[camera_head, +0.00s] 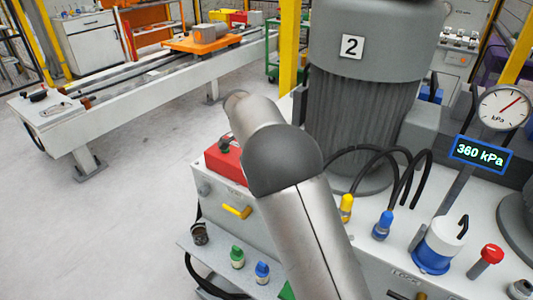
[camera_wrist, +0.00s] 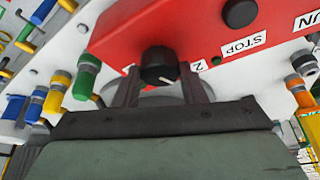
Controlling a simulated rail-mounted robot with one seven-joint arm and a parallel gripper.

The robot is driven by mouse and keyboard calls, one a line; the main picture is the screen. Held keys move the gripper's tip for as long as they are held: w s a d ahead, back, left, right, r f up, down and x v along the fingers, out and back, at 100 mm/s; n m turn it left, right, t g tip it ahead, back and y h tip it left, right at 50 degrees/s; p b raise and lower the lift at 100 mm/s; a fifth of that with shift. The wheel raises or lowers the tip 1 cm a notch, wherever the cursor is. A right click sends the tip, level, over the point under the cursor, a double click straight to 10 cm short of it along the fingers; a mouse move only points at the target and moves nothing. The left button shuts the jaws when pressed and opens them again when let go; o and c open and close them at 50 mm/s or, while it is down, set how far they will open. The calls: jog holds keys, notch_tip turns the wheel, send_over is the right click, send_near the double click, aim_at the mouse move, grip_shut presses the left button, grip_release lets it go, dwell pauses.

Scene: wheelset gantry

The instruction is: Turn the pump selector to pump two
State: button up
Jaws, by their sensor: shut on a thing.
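The pump selector is a black round knob (camera_wrist: 158,66) with a white pointer line, on the face of a red control box (camera_wrist: 110,40). In the wrist view, my gripper (camera_wrist: 160,88) has one finger on each side of the knob and is shut on it. The white line points down and slightly right in that view. A label "2" (camera_wrist: 199,66) is right of the knob, and another label to its left is mostly hidden by a finger. In the head view the red box (camera_head: 222,164) shows partly; my arm hides the gripper and knob.
A black STOP button (camera_wrist: 240,13) sits close to the selector on the red box. Green, blue and yellow fittings stand nearby. The large grey motor marked 2 (camera_head: 365,110) rises behind my arm. A gauge (camera_head: 503,107) and a 360 kPa display (camera_head: 481,154) are at right.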

jog(key=shift+w+a+m+g+p, duration=0.1)
jog(key=shift+m+g+p, duration=0.7)
jog(key=shift+m, duration=1)
jog(key=o, duration=1)
jog(key=v, duration=0.5)
jog(key=p+v, duration=0.1)
jog(key=v, duration=0.5)
jog(key=p+v, duration=0.1)
jog(key=v, duration=0.5)
jog(key=shift+a, duration=0.45)
